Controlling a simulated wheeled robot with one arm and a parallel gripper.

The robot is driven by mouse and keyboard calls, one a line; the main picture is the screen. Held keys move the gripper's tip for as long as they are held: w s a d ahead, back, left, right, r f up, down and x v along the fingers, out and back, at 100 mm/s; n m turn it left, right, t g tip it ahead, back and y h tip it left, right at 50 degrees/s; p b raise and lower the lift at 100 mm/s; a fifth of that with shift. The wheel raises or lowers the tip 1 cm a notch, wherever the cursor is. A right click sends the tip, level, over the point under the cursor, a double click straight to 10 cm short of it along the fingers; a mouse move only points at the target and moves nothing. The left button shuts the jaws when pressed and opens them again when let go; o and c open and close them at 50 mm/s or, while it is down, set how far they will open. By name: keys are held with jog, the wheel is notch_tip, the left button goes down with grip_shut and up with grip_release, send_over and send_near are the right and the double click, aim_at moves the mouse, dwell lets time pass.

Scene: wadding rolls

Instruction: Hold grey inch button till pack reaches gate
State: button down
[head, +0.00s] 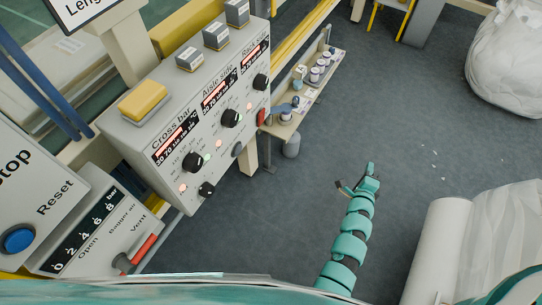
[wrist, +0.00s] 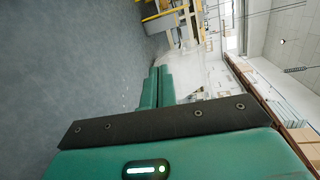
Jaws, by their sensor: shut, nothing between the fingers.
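My gripper (head: 371,168) is out over the open floor in the head view, right of the control box and touching nothing. In the wrist view its two green fingers (wrist: 158,86) lie together, shut and empty. The sloped grey control box (head: 150,140) carries several grey blocks (head: 189,61) and a yellow block (head: 143,101) on top. I cannot tell which grey part is the inch button. I cannot make out the gate or tell which thing is the pack.
A narrow shelf (head: 300,108) with small jars stands beyond the box. A Stop/Reset panel with a blue button (head: 17,239) and a valve panel with a red lever (head: 143,248) are at left. A white roll (head: 438,250) and a white bundle (head: 510,60) are at right.

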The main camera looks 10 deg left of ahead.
aim_at(238, 150)
jog(key=a+f+m+g+y+b, duration=0.35)
jog(key=a+y, duration=0.75)
jog(key=a, duration=0.5)
jog(key=s+a+r+n+g+y+b, duration=0.2)
jog(key=s+a+r+g+y, duration=0.4)
jog(key=s+a+r+y, duration=0.3)
jog(key=shift+s+a+r+n+y, duration=0.15)
jog(key=shift+s+a+n+y, duration=0.2)
jog(key=shift+n, duration=0.2)
jog(key=shift+w+a, duration=0.1)
jog(key=shift+w, duration=0.05)
jog(key=x, duration=1.4)
